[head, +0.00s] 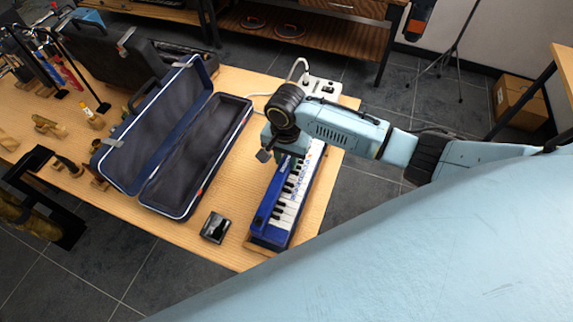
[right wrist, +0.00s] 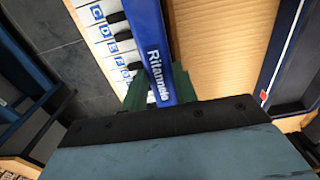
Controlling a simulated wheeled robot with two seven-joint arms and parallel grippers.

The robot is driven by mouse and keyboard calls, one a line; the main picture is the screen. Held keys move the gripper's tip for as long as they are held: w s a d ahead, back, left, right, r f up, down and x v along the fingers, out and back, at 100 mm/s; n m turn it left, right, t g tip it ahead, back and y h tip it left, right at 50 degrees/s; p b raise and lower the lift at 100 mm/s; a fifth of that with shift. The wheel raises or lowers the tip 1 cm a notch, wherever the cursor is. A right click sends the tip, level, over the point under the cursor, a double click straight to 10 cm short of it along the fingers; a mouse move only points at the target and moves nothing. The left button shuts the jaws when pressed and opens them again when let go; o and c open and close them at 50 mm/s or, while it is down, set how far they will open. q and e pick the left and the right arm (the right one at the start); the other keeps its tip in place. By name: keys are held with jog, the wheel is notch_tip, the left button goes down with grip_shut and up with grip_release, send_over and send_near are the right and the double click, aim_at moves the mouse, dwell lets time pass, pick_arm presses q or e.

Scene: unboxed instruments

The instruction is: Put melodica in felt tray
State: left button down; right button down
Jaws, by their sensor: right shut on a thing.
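The melodica (head: 271,211) is a long blue instrument with white and black keys, along the right part of the wooden table. My right gripper (head: 284,157) is over its far part. In the right wrist view, the gripper's green fingers (right wrist: 161,88) are on both sides of the melodica's blue edge (right wrist: 150,32), shut on it beside the lettered keys. I cannot tell whether the melodica is raised. An open blue case (head: 198,158) with a dark, felt-like lining stands left of it; its lower half is empty. No other felt tray can be made out. My left gripper is not in view.
A small black box (head: 215,228) lies between the case and the melodica. A white device (head: 320,88) with a cable is at the far end. A black case (head: 110,55) and several small wooden items crowd the left. Bare tabletop (head: 205,250) shows near the front edge.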

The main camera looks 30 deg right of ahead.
aim_at(286, 162)
jog(key=shift+f, duration=1.5)
jog(key=shift+f, duration=0.1)
jog(key=c, duration=1.1)
grip_release()
notch_tip(286, 162, up, 12)
jog(key=p, duration=0.1)
